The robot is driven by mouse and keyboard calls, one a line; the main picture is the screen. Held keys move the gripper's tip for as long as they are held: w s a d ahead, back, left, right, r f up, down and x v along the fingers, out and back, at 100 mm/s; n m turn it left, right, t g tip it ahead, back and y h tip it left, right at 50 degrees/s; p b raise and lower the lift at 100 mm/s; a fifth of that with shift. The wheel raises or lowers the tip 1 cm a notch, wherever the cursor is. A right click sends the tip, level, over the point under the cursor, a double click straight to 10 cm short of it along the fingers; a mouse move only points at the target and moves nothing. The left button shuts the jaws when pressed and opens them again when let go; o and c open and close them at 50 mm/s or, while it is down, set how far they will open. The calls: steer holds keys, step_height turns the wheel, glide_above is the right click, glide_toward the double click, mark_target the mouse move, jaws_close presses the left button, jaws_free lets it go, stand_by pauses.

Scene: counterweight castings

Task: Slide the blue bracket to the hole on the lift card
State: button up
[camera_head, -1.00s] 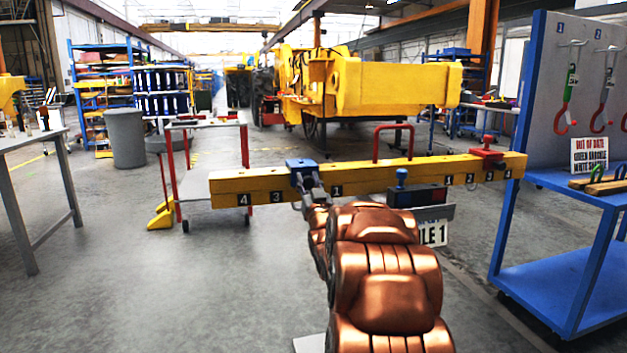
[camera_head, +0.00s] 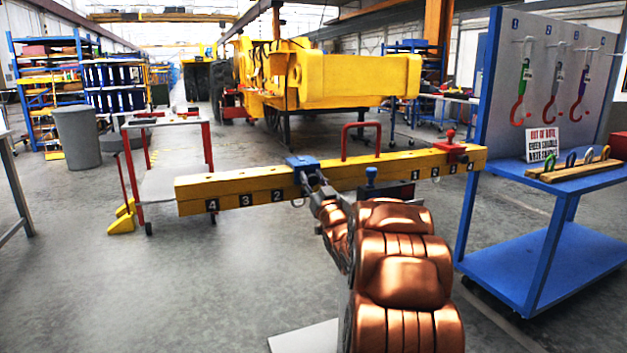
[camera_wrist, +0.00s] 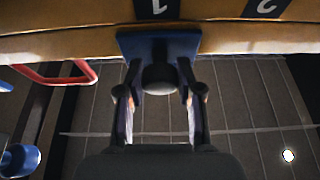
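The yellow beam (camera_head: 240,190) spans the head view, with numbered marks on its front. The blue bracket (camera_head: 302,163) sits on it left of the red handle. Marks 4, 3 and 2 show left of the bracket. In the wrist view the blue bracket (camera_wrist: 125,42) is beside mark 1, with mark 2 farther right. My gripper (camera_wrist: 160,78) has its fingers on both sides of the bracket's dark round knob and appears closed on it. In the head view my gripper (camera_head: 312,184) is at the bracket's front. The lift card is not visible now.
The red handle (camera_head: 361,141), a blue knob (camera_head: 371,174) and a red bracket (camera_head: 450,148) are on the beam. A blue cart (camera_head: 540,262) with hooks and a sign (camera_head: 542,144) stands at right. A red-legged trolley (camera_head: 172,180) stands behind the beam's left part.

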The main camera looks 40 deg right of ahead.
steer(key=o, duration=0.4)
steer(key=shift+c, duration=0.2)
steer(key=v, duration=1.2)
stand_by(0.4)
